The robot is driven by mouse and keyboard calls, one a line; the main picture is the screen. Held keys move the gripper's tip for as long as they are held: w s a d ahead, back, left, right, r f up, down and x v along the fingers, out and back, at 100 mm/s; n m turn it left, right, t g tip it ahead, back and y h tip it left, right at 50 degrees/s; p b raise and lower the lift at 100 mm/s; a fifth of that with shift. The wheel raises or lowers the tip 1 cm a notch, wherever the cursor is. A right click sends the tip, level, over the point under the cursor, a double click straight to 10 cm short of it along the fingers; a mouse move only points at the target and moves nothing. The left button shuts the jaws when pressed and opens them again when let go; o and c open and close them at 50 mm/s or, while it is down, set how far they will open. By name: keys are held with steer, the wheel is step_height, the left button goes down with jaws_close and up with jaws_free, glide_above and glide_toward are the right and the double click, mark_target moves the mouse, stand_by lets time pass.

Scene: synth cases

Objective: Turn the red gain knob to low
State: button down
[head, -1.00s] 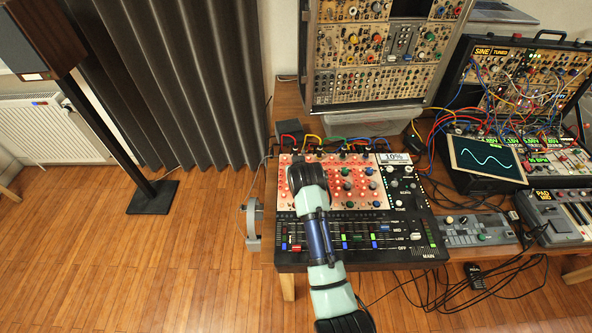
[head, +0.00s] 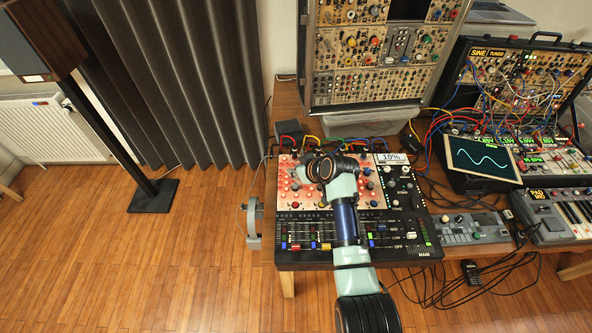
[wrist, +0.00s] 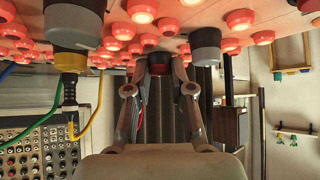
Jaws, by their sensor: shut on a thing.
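The mixer's pink upper panel (head: 378,193) holds rows of knobs, many of them glowing red. In the wrist view, my gripper (wrist: 159,66) is shut on a knob with a dark body (wrist: 158,59). A little red shows between the fingers, but I cannot tell for certain that this is the red gain knob. In the head view, my wrist covers the gripped knob and the middle of the panel. A small display (head: 391,157) at the panel's top right reads 10%. The knob's pointer is hidden.
Yellow, green and blue cables (wrist: 70,95) hang at the left of the wrist view. Faders (head: 300,230) line the mixer's front. A synth rack (head: 370,60) stands behind.

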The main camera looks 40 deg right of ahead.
steer(key=n+y+b, duration=0.1)
steer(key=b, duration=0.1)
steer(key=n+y+b, duration=0.2)
steer(key=n+b, duration=0.1)
steer(key=shift+d+f+b, duration=0.25)
steer(key=shift+f+b, duration=0.05)
steer(key=shift+f, duration=0.1)
steer(key=n+b, duration=0.1)
steer(key=b, duration=0.1)
steer(key=n+y+b, duration=0.1)
steer(key=shift+r+g+y+b, duration=0.2)
steer(key=shift+g+y+b, duration=0.1)
steer(key=shift+g+b, duration=0.1)
steer(key=shift+r, duration=0.1)
steer(key=c, duration=1)
jaws_free()
steer(key=shift+w, duration=0.1)
steer(key=v, duration=1.2)
